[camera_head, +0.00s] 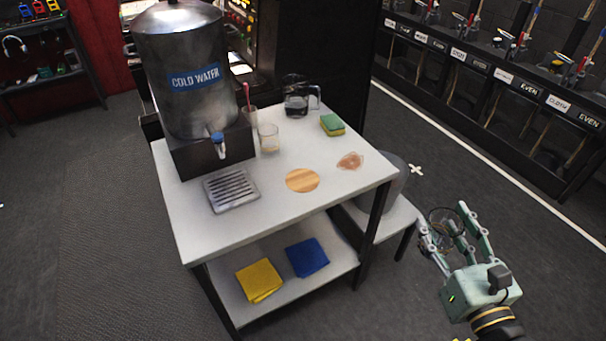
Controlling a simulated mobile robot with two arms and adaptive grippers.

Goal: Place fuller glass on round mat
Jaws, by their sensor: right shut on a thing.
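The round mat (302,180) is a light wooden disc lying bare on the white table. My right gripper (446,224) is at the right, off the table's right edge, and is shut on a see-through glass (444,218) with a dark rim. How full this glass is cannot be told. Another clear glass (268,138) stands upright on the table, with a little pale yellowish content low in it. A further glass (249,116) with a pink stirrer or straw stands behind it, beside the dispenser. My left gripper is not in view.
A metal cold-water dispenser (183,75) with a drip tray (231,190) fills the table's left. A dark jug (297,97), a green-yellow sponge (332,124) and a pinkish patch (350,161) lie behind and right of the mat. Yellow (259,280) and blue (307,257) cloths lie on the lower shelf.

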